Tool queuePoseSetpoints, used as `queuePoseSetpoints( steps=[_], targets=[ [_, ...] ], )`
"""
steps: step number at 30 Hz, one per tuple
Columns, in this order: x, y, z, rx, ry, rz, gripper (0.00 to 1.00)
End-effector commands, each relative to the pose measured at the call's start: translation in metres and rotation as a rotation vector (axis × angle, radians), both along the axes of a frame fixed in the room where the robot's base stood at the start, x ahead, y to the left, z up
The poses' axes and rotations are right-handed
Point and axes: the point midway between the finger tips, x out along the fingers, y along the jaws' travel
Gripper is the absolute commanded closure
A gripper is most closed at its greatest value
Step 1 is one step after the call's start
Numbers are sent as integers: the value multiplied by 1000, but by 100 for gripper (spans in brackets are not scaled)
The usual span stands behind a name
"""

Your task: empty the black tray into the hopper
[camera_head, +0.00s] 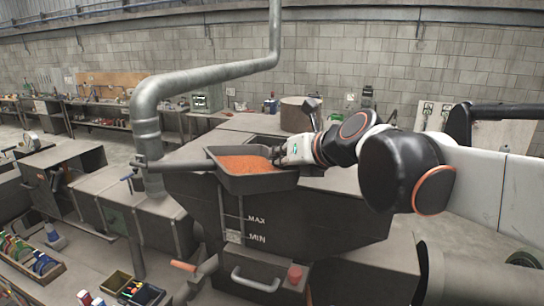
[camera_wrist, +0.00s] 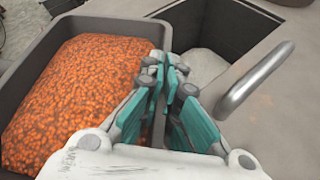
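The black tray (camera_head: 258,185), filled with small orange pieces (camera_head: 245,163), is over the front top of the dark hopper (camera_head: 300,211). It looks about level; I cannot tell whether it rests there or hangs clear. My gripper (camera_head: 279,155) is at the tray's right side. In the wrist view, the fingers of my gripper (camera_wrist: 166,68) are close together with the right rim of the tray (camera_wrist: 158,32) between them. The orange pieces (camera_wrist: 75,95) fill much of the tray. Right of the rim is the hopper's square opening (camera_wrist: 236,38), with pale material (camera_wrist: 203,65) visible inside.
A metal bar handle (camera_wrist: 258,75) stands on the top surface right of the opening. A thick grey pipe (camera_head: 147,125) rises left of the hopper. A red knob (camera_head: 295,273) and a pale handle (camera_head: 255,280) are low in front. Workbenches (camera_head: 95,115) stand behind left.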

Motion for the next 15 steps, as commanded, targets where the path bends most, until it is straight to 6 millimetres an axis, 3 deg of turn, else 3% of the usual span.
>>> queuePoseSetpoints(
  steps=[15],
  targets=[
    [7, -5, 5, 43, 58, -1, 100]
  ],
)
